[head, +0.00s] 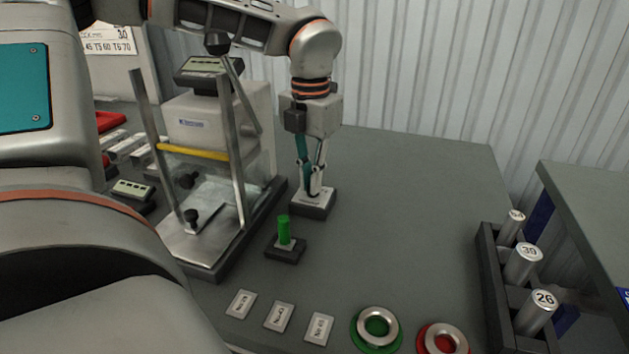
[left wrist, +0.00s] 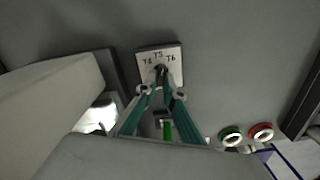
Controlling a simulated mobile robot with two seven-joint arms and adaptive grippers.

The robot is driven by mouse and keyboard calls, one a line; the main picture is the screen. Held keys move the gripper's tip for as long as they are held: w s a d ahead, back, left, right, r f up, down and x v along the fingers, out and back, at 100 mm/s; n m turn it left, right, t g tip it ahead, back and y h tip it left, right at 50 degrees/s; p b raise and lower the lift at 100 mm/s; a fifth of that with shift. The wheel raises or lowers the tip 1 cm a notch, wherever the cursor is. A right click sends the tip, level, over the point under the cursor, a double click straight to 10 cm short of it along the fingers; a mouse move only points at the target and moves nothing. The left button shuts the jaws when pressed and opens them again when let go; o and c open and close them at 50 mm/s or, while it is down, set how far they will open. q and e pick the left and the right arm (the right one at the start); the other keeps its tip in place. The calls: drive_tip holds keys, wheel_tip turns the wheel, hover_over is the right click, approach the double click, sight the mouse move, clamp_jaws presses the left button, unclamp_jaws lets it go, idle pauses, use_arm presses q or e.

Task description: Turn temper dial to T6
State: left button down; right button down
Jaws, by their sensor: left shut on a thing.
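The temper dial's box (head: 325,207), dark with a pale top plate, sits on the grey table behind the green peg. In the left wrist view its plate (left wrist: 177,74) carries the marks T4, T5 and T6 from left to right. My left gripper (head: 313,192) points straight down over it, shut on the small dark dial knob. In the left wrist view the fingers (left wrist: 160,78) close on the knob just below the T5 mark. The fingers hide most of the knob, so I cannot tell which mark it points to. My right gripper is not in view.
A tester with metal posts and a clear guard (head: 205,180) stands close left of the dial. A green peg on a dark base (head: 285,250) is in front. Tags, a green ring (head: 355,335) and a red ring line the front edge. A rack of cylinders (head: 489,270) is at right.

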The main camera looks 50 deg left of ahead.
use_arm(q)
drive_tip(key=m+b, duration=0.1)
drive_tip(key=m, duration=0.3)
drive_tip(key=shift+a+m, duration=0.15)
drive_tip(key=shift+m, duration=0.15)
drive_tip(key=shift+r, duration=0.1)
idle(0.4)
drive_tip(key=c, duration=2.2)
unclamp_jaws()
drive_tip(key=shift+o, duration=0.2)
wheel_tip(320, 180, up, 12)
